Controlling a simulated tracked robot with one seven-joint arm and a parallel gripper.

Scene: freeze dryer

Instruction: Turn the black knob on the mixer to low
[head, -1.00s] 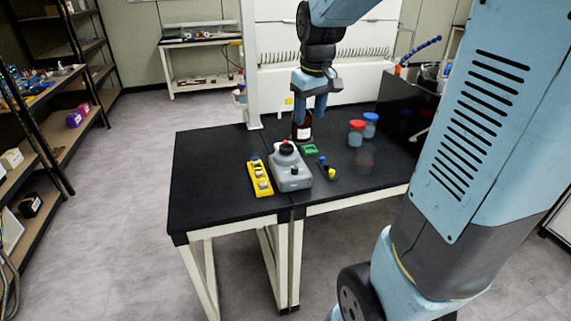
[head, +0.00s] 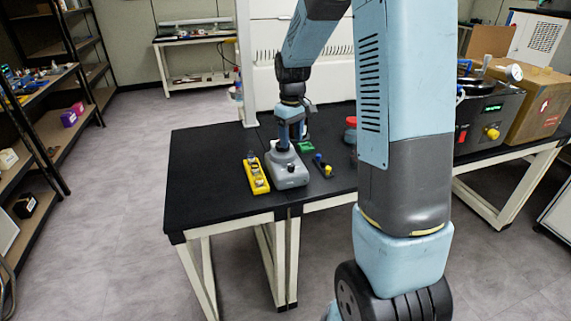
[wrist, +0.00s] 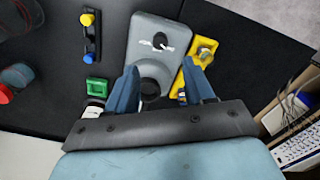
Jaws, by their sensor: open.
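The mixer (head: 286,174) is a grey unit on the black table. In the wrist view the mixer (wrist: 143,29) has a black knob (wrist: 160,41) with white marks on its sloped face and a round dark-grey cup top (wrist: 149,80) behind it. The knob is small in the head view (head: 290,169). My gripper (head: 291,143) points down at the rear of the mixer. In the wrist view my gripper (wrist: 161,70) is open, with blue fingers either side of the cup top and the knob just ahead of their tips. Finger contact with the cup top cannot be told.
A yellow rack (head: 256,174) stands close to the mixer's left, and a small dark rack (head: 322,166) with coloured caps to its right. A green block (head: 305,146) lies behind. My arm hides part of the table. The front left table is clear.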

